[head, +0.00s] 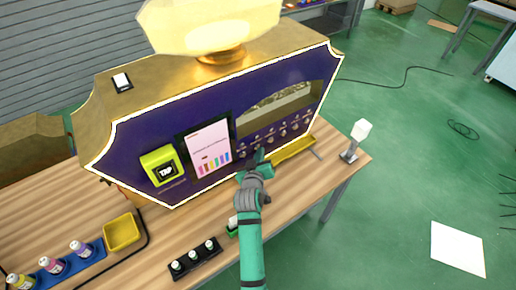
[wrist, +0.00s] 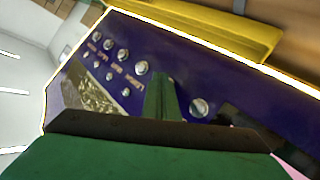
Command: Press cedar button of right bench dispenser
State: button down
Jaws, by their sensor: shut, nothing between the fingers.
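The dispenser (head: 215,115) is a gold cabinet with a dark purple front on the wooden bench. A row of round silver buttons (head: 270,140) runs along its lower right front, below a window. In the wrist view the button row (wrist: 141,68) slants across the purple panel. One button (wrist: 198,107) lies just right of my gripper. The small labels are too blurred to read, so I cannot tell which button is cedar. My gripper (head: 259,156) is shut and empty, close before the left part of the row. Its green fingers (wrist: 160,92) hide part of the panel; contact is unclear.
A screen (head: 207,150) and a yellow TAP reader (head: 161,166) are left of the buttons. A yellow tray (head: 293,150) is below them. A black rack (head: 195,257), a yellow bin (head: 122,233) and bottles (head: 52,265) stand on the bench. A white-topped stand (head: 361,130) is at right.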

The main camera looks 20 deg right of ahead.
dwell(0.5)
jog(key=shift+s+d, duration=0.25)
jog(key=shift+s, duration=0.55)
jog(key=s, duration=0.1)
jog(key=s+d, duration=0.1)
jog(key=s, duration=0.2)
jog(key=shift+s+d, duration=0.35)
dwell(0.7)
